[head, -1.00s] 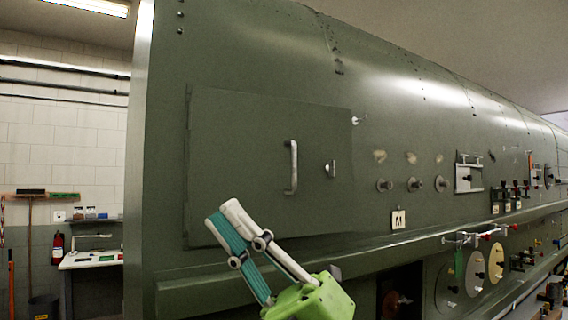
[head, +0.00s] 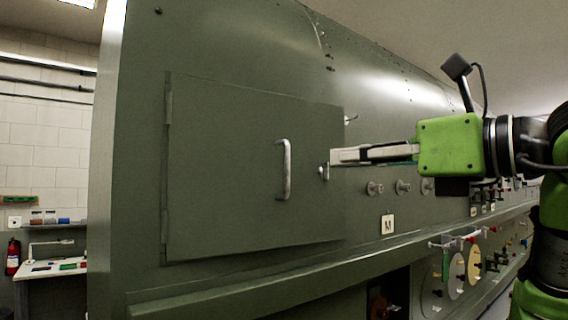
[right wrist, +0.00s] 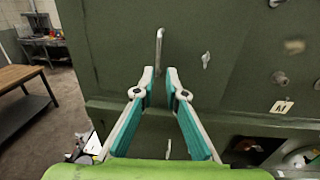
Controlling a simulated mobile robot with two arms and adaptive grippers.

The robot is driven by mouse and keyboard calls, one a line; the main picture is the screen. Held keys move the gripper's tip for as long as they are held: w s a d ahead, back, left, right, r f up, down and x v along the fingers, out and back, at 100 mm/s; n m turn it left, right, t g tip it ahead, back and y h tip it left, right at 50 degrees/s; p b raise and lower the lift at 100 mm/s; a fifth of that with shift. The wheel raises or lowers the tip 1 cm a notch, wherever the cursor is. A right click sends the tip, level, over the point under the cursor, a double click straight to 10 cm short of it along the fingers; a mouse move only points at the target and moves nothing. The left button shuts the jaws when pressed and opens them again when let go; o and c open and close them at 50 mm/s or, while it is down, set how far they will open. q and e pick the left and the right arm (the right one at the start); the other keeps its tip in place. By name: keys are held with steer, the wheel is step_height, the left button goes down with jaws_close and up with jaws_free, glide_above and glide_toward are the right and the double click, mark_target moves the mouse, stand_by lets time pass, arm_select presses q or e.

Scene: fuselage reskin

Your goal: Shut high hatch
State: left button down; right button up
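The high hatch (head: 230,180) is a green panel with hinges along its left edge, lying almost flush with the fuselage; I cannot tell if it stands slightly ajar. It bears a grey bar handle (head: 284,170), and a small latch (head: 323,172) near its right edge. My right gripper (head: 332,157) comes in from the right, its white fingertips showing beside the latch. In the right wrist view its fingers (right wrist: 160,76) are apart with nothing between them. The handle (right wrist: 159,50) appears just beyond the tips, the latch (right wrist: 206,60) to their right. My left gripper is not in view.
A ledge runs below the hatch. Several knobs (head: 403,187) and an M label (head: 388,225) are right of it, with more fittings farther along. A white bench (head: 50,268) and a fire extinguisher (head: 13,256) stand at the left. A wooden table (right wrist: 20,75) shows in the right wrist view.

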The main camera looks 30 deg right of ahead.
mark_target(287, 190)
steer(key=w+p, duration=0.1)
steer(key=w, duration=0.3)
steer(key=w+a+p, duration=0.1)
steer(key=w, duration=0.3)
steer(key=w+a+p, duration=0.1)
steer(key=w, duration=0.3)
steer(key=shift+a+p, duration=0.15)
steer(key=shift+p, duration=0.25)
steer(key=shift+w+a, duration=0.1)
steer(key=shift+w, duration=0.5)
